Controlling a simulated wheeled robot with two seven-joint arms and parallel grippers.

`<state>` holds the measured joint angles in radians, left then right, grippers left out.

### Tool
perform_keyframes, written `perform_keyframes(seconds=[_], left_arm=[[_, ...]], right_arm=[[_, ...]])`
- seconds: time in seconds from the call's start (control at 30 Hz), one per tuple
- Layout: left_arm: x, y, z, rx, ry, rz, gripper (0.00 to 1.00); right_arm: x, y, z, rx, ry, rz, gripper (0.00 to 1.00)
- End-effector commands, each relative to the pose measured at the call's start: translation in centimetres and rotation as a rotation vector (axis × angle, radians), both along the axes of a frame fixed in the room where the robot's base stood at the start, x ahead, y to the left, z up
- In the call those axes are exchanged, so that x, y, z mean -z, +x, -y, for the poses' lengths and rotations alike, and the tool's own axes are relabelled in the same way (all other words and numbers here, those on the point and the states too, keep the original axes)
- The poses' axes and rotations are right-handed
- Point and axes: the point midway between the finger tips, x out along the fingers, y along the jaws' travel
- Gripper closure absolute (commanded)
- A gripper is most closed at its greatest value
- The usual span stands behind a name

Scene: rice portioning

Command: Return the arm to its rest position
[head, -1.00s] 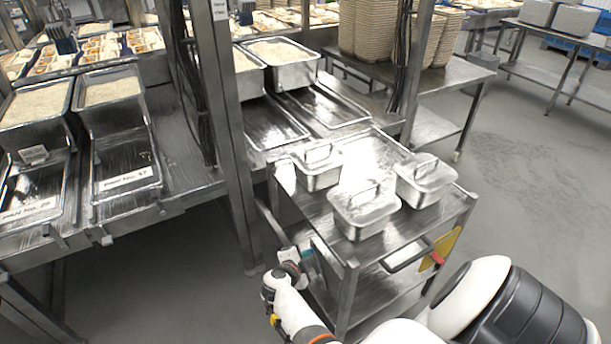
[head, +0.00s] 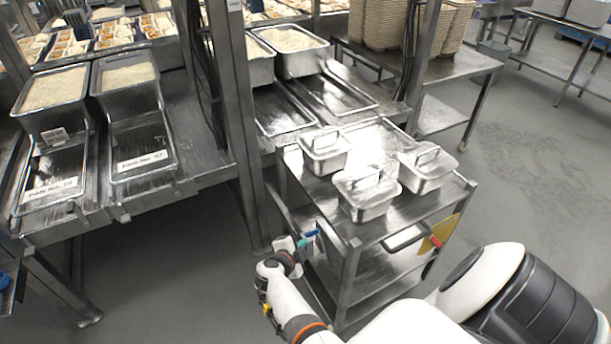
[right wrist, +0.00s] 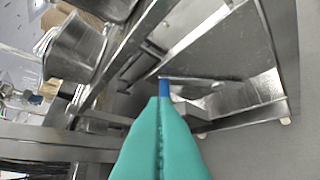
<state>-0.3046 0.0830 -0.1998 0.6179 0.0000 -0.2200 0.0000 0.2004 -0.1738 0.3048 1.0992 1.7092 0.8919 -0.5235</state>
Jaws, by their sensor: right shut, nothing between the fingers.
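My right arm comes in from the lower right of the head view. Its gripper (head: 308,238) hangs beside the left side of the steel cart (head: 352,243), below the cart's top. The fingers are shut with nothing between them. My left gripper does not show in the head view.
Left is a steel counter with rice pans (head: 57,100). A post (head: 240,130) stands close by. Floor at right is clear.

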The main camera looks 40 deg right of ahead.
Motion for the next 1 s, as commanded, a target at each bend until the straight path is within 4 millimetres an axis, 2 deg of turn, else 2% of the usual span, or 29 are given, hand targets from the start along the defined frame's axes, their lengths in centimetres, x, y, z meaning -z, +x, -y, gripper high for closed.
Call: perform_keyframes(seconds=[0.6,0.73,0.87,0.93,1.0], left_arm=[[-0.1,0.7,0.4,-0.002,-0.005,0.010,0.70],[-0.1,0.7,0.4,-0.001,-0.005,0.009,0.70],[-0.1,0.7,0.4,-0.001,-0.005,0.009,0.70],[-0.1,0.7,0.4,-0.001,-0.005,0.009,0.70],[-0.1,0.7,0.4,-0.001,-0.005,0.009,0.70]], right_arm=[[-0.1,0.0,-0.1,-0.002,-0.004,-0.001,1.00],[0.6,-0.1,-0.4,-0.089,-0.064,-0.022,1.00],[3.4,-0.4,-2.8,-0.383,-0.214,-0.100,1.00],[6.4,-1.6,-5.5,-0.623,-0.288,-0.179,1.00],[10.2,-3.9,-8.7,-0.871,-0.329,-0.280,1.00]])
